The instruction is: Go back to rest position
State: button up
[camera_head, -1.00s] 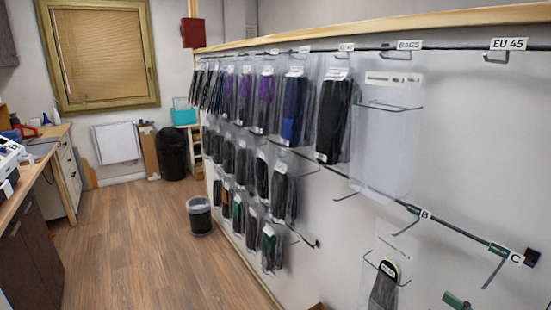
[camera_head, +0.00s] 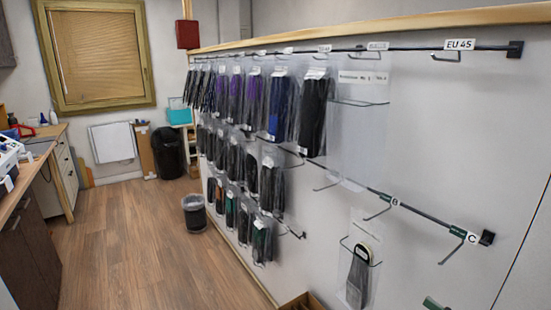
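My gripper and arm do not show in the head view. A wall rack on the right carries three rows of hooks with clear bags. The top rail (camera_head: 405,47) has a label "EU 45" (camera_head: 460,44) by an empty hook at its right end. Several bags with dark and purple insoles hang along the top row, among them a black one (camera_head: 313,112) and a blue one (camera_head: 277,105). A bag with a dark grey insole (camera_head: 358,275) hangs alone low on the right. A clear bag (camera_head: 362,130) that looks empty hangs on the top row.
The wooden floor (camera_head: 130,245) is open on the left. A small bin (camera_head: 195,214) stands beside the rack and a black bin (camera_head: 166,152) stands farther back. A counter (camera_head: 25,180) runs along the left edge. A cardboard box (camera_head: 303,302) shows at the bottom.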

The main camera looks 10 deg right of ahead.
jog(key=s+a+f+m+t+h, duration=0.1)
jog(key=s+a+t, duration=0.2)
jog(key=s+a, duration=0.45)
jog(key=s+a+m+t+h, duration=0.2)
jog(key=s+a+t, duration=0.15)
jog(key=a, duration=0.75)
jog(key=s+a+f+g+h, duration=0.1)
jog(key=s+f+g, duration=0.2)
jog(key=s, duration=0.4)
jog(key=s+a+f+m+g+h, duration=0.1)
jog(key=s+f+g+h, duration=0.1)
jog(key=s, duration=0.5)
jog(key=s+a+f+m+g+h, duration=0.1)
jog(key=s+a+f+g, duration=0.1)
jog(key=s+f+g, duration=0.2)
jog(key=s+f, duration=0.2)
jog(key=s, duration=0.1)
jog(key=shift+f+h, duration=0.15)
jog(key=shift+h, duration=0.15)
